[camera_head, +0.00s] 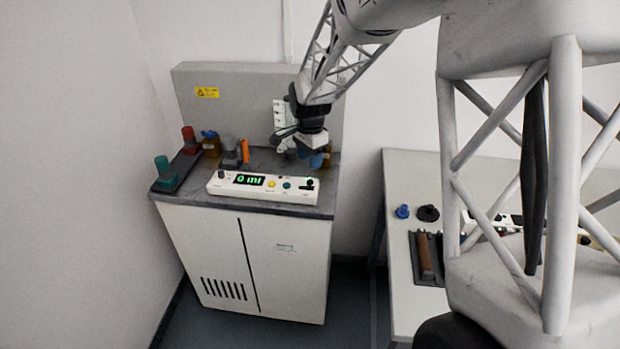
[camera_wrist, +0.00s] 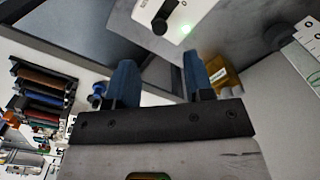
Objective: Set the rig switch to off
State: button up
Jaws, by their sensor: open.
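The white control panel (camera_head: 262,197) lies along the front of the cabinet top, with a lit display (camera_head: 249,180) reading "0 ml" in green. A small black switch (camera_head: 307,188) sits at the panel's right end beside a green light. The exact switch position is hard to tell.
An amber bottle (camera_wrist: 224,77) stands close beside my fingers. Red and teal-capped items (camera_head: 165,172), a blue-capped amber bottle (camera_head: 211,146) and an orange item (camera_head: 245,151) stand at the cabinet's left. A separate table (camera_head: 402,280) stands at the right.

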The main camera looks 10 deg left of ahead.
aim_at(310, 181)
jog(key=shift+f, duration=0.1)
dwell(0.3)
jog(key=shift+f, duration=3.8)
grip_shut()
